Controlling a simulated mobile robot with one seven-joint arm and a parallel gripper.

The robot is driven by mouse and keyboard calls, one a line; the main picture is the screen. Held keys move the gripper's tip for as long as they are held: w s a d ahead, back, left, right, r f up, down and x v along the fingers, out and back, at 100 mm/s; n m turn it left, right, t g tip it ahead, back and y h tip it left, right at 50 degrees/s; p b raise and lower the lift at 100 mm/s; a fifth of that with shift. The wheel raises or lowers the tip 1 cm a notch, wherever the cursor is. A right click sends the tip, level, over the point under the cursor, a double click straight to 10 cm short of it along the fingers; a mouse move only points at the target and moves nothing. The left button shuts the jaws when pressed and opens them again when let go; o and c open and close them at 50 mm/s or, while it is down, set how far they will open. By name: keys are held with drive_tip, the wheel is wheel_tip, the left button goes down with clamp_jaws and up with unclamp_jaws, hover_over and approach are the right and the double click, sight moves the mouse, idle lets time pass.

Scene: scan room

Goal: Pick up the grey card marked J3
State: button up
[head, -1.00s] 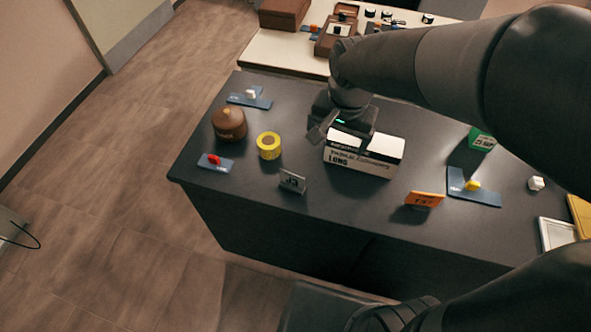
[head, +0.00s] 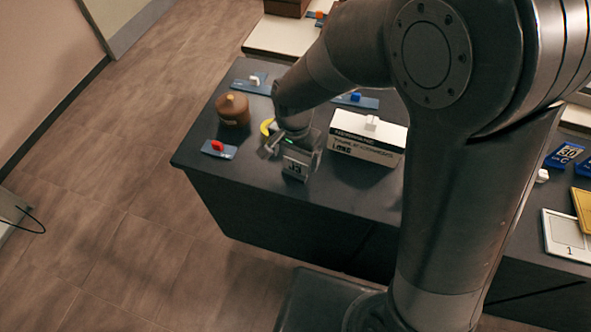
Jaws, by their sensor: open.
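The grey card marked J3 (head: 295,168) stands upright near the front edge of the dark table, its marked face toward me. My gripper (head: 291,152) is right at the card, reaching down from above and behind it, with its jaws open. It overlaps the card's upper part in the picture. I cannot tell whether the fingers are on either side of the card or touching it.
A white box marked LONG (head: 366,141) stands just right of my gripper. A yellow tape roll (head: 265,127) is partly hidden behind it. A brown pot (head: 232,109) and a red piece on a blue card (head: 218,148) are left.

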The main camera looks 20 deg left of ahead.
sight(295, 172)
wheel_tip(295, 172, down, 4)
drive_tip(key=shift+d+f, duration=0.1)
drive_tip(key=shift+f, duration=0.15)
drive_tip(key=c, duration=1.1)
